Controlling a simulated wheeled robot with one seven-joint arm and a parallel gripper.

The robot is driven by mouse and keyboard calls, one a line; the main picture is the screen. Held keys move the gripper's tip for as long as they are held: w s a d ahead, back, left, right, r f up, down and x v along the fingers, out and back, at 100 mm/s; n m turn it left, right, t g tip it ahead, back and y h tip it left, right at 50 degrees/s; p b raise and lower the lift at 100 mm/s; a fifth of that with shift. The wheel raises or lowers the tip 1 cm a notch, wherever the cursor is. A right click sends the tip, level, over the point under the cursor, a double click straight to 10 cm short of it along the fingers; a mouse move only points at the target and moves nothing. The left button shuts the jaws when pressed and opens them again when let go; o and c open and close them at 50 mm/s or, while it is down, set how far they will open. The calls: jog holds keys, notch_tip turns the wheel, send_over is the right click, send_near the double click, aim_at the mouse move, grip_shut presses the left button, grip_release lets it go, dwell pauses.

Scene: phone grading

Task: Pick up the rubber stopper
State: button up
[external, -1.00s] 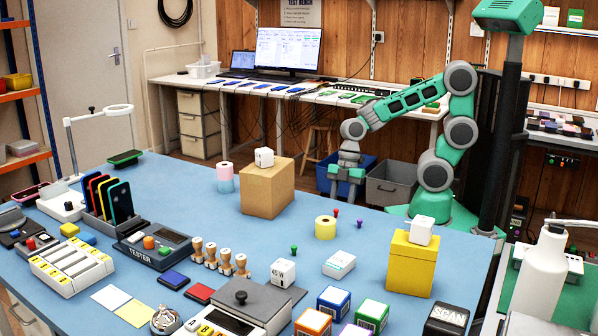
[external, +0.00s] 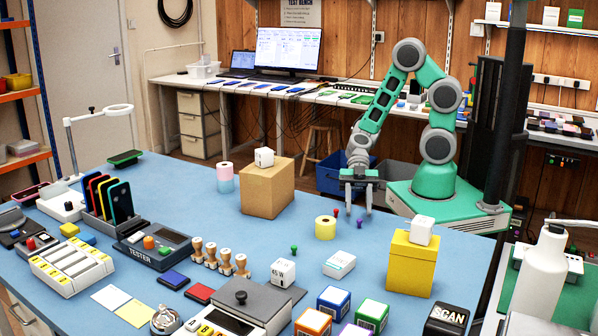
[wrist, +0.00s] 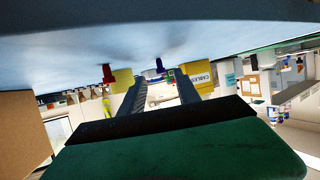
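Small knobbed pegs stand on the blue table: a red peg (external: 336,212), a purple peg (external: 359,224) and a green peg (external: 294,250). I cannot tell which small piece is the rubber stopper. My gripper (external: 357,198) is open and empty, pointing down at the table's far edge, just behind the red and purple pegs. In the wrist view, which is upside down, my gripper (wrist: 160,80) has its fingers spread. The red peg (wrist: 107,74) is left of the fingers and the purple peg (wrist: 159,66) lies beyond, between them.
A yellow tape roll (external: 325,228) stands close in front of the red peg. A cardboard box (external: 268,188) bearing a white cube is to the left. A yellow box (external: 412,262) with another white cube is to the right. Blue table between them is mostly clear.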

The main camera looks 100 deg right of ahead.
aim_at(360, 220)
jog(key=x, duration=0.4)
jog(key=shift+s+a+f, duration=0.1)
jog(key=shift+a+f, duration=0.05)
jog(key=shift+a, duration=0.05)
jog(key=shift+c, duration=0.2)
grip_shut()
